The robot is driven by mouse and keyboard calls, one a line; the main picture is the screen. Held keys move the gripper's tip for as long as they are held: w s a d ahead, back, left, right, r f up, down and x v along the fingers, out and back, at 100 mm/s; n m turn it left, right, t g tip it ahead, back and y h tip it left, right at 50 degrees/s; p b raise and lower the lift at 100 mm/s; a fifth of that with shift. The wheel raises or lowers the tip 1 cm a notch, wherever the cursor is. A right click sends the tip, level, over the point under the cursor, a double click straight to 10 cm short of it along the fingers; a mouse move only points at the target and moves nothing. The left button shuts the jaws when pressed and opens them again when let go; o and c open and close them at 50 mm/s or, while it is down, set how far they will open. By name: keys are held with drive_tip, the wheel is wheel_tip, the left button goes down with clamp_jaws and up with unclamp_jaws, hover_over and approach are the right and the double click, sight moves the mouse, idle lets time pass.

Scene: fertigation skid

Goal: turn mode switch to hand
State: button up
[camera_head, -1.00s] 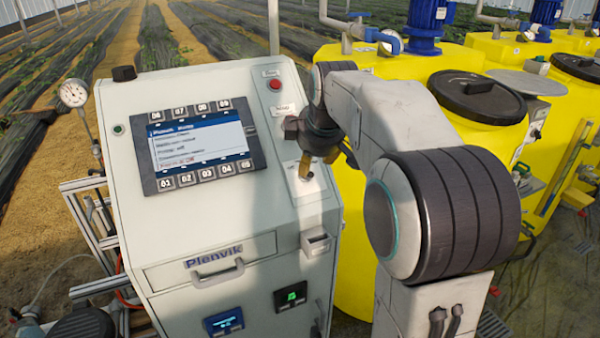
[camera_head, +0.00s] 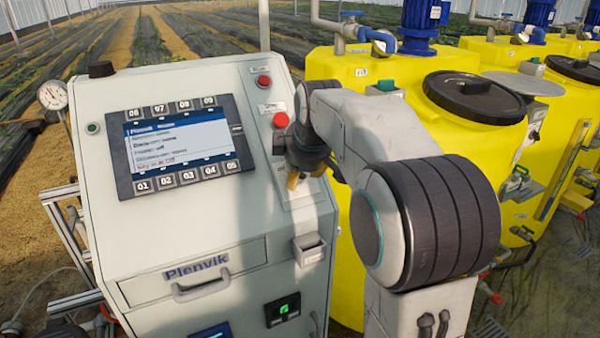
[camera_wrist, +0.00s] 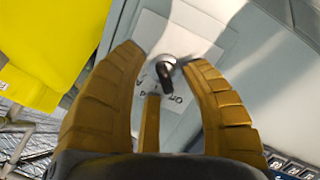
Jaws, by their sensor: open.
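The mode switch (camera_wrist: 166,72) is a small dark, shiny knob on a light label plate (camera_wrist: 205,42) in the wrist view. Parts of printed letters show around it, partly hidden, so I cannot tell its setting. My gripper (camera_wrist: 162,68) is open, with its ochre fingers on either side of the knob. I cannot tell whether they touch it. In the head view my gripper (camera_head: 293,180) points down at the right side of the control cabinet's sloped face (camera_head: 255,170), and the switch is hidden there.
A display with numbered buttons (camera_head: 180,140) sits left of my gripper. A red button (camera_head: 264,81) and a larger red knob (camera_head: 281,120) are above it. A small open box (camera_head: 309,250) juts out below. Yellow tanks (camera_head: 455,135) stand close on the right.

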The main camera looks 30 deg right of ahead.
clamp_jaws()
idle(0.3)
drive_tip(key=shift+m, duration=0.6)
unclamp_jaws()
drive_tip(key=shift+a, duration=0.1)
